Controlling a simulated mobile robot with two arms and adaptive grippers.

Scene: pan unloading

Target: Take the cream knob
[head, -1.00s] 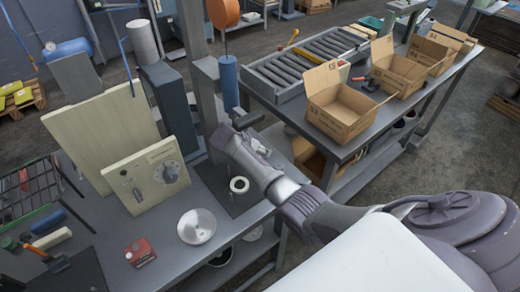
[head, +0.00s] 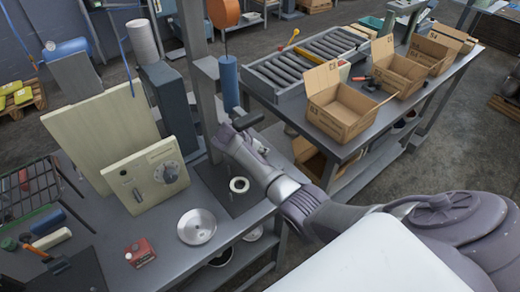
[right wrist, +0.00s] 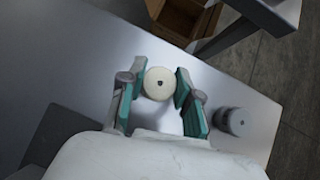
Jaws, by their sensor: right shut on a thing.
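The cream knob (right wrist: 158,82) is a round pale disc with a small dark hole in its middle, seen in the right wrist view. It sits between the two teal-padded fingers of my right gripper (right wrist: 158,90), which is shut on it. In the head view my right arm reaches in from the right to the far end of the grey bench, and the knob cannot be made out behind the hand. My left gripper is in neither view.
A silver dish (head: 196,226), a red box (head: 140,252) and a cream panel with a dial (head: 150,178) share the bench. Open cardboard boxes (head: 340,105) stand on the farther table.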

